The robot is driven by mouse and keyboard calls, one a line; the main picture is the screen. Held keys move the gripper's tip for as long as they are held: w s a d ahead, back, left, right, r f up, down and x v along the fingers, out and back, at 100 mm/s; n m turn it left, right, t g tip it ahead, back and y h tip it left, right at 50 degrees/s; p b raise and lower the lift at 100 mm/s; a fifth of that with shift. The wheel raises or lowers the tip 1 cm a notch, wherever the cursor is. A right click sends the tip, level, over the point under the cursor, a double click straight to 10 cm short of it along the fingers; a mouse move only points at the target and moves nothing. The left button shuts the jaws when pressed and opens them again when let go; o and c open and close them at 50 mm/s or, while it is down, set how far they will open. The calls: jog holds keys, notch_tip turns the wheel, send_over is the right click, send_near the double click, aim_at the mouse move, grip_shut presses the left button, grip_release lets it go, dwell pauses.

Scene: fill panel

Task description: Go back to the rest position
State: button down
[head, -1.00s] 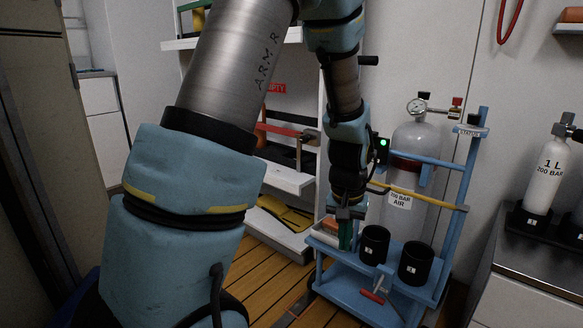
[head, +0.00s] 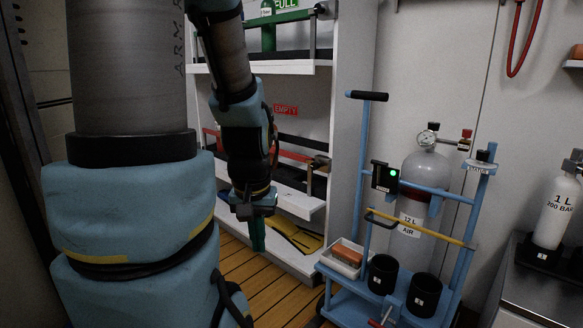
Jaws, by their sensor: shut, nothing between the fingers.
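My gripper (head: 257,236) hangs from my arm left of the blue trolley, pointing down over the wooden floor. Its green fingers are together, with nothing seen between them. It is apart from the trolley and in front of the white shelf rack. My arm fills the left part of the view.
The blue trolley (head: 345,305) carries a grey 12 L air cylinder (head: 424,172), two black cups (head: 382,274) and a tray with an orange block (head: 348,254). White shelves (head: 300,203) stand behind my gripper. A counter with a 1 L cylinder (head: 555,209) is at right.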

notch_tip(320, 180, up, 29)
jog(key=p, duration=2.7)
jog(key=shift+d, duration=0.1)
